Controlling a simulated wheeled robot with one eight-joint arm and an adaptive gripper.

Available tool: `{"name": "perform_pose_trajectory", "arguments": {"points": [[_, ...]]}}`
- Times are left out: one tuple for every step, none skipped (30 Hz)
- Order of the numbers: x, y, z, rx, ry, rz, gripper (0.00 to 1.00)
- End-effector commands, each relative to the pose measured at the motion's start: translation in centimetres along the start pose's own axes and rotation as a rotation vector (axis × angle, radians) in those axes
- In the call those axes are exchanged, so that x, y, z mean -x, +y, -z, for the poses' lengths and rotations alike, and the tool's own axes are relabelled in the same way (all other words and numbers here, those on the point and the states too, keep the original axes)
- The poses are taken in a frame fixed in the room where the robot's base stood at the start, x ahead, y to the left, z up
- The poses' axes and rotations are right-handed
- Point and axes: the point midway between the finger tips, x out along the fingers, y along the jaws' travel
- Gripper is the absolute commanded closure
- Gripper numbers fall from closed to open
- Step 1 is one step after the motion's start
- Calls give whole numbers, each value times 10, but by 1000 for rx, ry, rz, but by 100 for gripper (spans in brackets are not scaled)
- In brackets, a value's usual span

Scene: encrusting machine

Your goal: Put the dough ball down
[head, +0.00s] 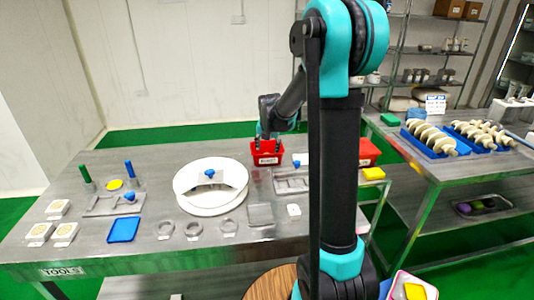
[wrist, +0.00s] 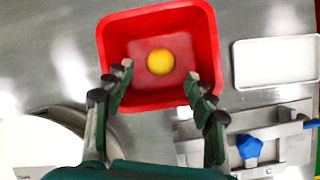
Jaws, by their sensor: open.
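A yellow dough ball (wrist: 160,62) lies on the floor of a red bin (wrist: 117,52), as the wrist view shows. My gripper (wrist: 160,82) is open above the bin's near side, its two fingers spread wide with nothing between them. In the head view the red bin (head: 266,159) stands near the back of the metal table, with my gripper (head: 268,140) over it. The ball cannot be seen in the head view.
A white round disc (head: 212,208) stands left of the bin. A metal fixture with a blue knob (wrist: 249,147) and a white tray (wrist: 277,62) lie to its right. Another red bin (head: 367,152) is partly behind my arm. A second table (head: 450,185) stands right.

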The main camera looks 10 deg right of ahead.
Motion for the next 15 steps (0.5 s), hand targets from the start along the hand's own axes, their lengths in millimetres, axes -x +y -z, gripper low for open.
{"name": "perform_pose_trajectory", "arguments": {"points": [[10, 0, 1, 0, 0, 0, 45], [15, 0, 1, 0, 0, 0, 45], [23, 0, 0, 1, 0, 0, 45], [28, 0, 1, 1, 0, 0, 45], [33, 0, 0, 1, 0, 0, 45], [40, 0, 1, 1, 0, 0, 45], [44, 0, 1, 1, 0, 0, 45], [48, 0, 0, 1, 0, 0, 45], [53, 0, 1, 1, 0, 0, 45], [56, 0, 0, 1, 0, 0, 45], [60, 0, 0, 1, 0, 0, 45], [63, 0, 0, 1, 0, 0, 45], [65, 0, 0, 1, 0, 0, 45], [67, 0, 0, 1, 0, 0, 45], [69, 0, 0, 1, 0, 0, 45]]}}
